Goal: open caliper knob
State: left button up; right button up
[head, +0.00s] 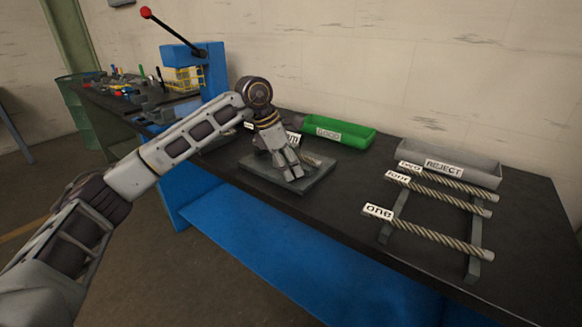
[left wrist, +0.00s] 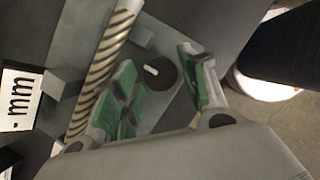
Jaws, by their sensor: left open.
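The caliper knob (left wrist: 158,74) is a dark round disc with a short white mark, on a grey plate (left wrist: 205,103) in the left wrist view. My left gripper (left wrist: 160,88) has green-padded fingers and is open, with one finger on each side of the knob. I cannot tell whether the pads touch it. A spiral-striped rod (left wrist: 103,62) lies beside the left finger, near small grey blocks (left wrist: 66,82). In the head view my left gripper (head: 291,171) points down over the grey plate (head: 318,180) on the bench and hides the knob. My right gripper is not in view.
A green tray (head: 335,133) and a grey REJECT tray (head: 445,163) stand behind. A blue press (head: 195,68) stands at back left. An "mm" label (left wrist: 18,100) is left of the rod.

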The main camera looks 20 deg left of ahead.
pick_arm(q)
jog(key=v, duration=1.1)
jog(key=shift+r, duration=0.15)
jog(key=shift+a, duration=0.1)
dwell(0.3)
